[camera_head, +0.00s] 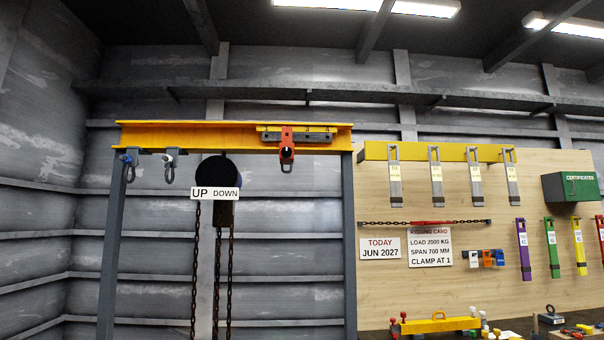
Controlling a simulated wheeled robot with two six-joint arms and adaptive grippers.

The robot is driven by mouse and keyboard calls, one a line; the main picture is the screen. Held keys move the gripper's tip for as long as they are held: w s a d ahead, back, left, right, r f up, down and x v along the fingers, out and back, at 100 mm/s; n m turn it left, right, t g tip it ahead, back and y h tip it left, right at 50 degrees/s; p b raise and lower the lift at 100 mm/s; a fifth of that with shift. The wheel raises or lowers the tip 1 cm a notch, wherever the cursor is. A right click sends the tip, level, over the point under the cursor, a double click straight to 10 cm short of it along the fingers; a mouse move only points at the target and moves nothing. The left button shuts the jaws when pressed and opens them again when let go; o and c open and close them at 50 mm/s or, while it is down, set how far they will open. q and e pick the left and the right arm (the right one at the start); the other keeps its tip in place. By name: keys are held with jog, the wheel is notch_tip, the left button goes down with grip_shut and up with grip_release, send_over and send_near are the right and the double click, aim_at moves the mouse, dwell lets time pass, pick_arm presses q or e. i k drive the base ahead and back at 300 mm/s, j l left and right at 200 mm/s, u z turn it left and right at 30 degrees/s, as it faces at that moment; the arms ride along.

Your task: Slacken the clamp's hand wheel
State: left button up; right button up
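A yellow overhead beam (190,137) runs across grey posts. A red clamp-like fitting (287,145) hangs near its right end, with a small grey loop below it. A dark bar with an orange edge (310,136) lies along the beam beside it. I cannot make out a hand wheel on it at this size. A shackle with a blue part (128,168) and a shackle with a white part (169,168) hang under the beam's left end. Neither of my grippers is in view.
A black chain hoist (212,168) with an UP/DOWN sign (215,193) and hanging chains (195,270) is under the beam. The right board (400,290) carries straps, cards and a green box (570,187). Below it, a bench holds a yellow bar (440,325) and small parts.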

aim_at(286, 152)
jog(key=i+j+z, duration=0.2)
jog(key=i+j, duration=0.2)
jog(key=i, duration=0.4)
jog(key=i+j+z, duration=0.2)
jog(key=i+j, duration=0.3)
jog(key=i, duration=0.25)
jog(key=i+j+z, duration=0.2)
jog(key=i+j, duration=0.4)
jog(key=i, duration=0.15)
